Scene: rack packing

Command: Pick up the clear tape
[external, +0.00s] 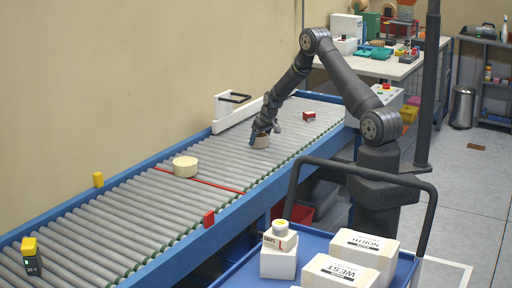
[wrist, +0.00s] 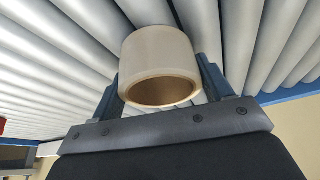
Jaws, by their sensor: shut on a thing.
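The clear tape (wrist: 158,58) is a pale, translucent roll with a tan cardboard core in the wrist view. My gripper (wrist: 160,85) is shut on it, one finger on each side. In the external view my gripper (external: 262,133) reaches down to the same roll (external: 261,142) over the roller conveyor (external: 222,158). I cannot tell whether the roll touches the rollers. A second, cream-coloured roll (external: 185,167) lies on the conveyor to the left, apart from my gripper.
A red line (external: 215,184) crosses the conveyor. A small red item (external: 309,116) lies behind my gripper, and a yellow-and-black device (external: 30,255) is at the near left end. A blue cart (external: 262,270) with white boxes (external: 362,254) stands in front.

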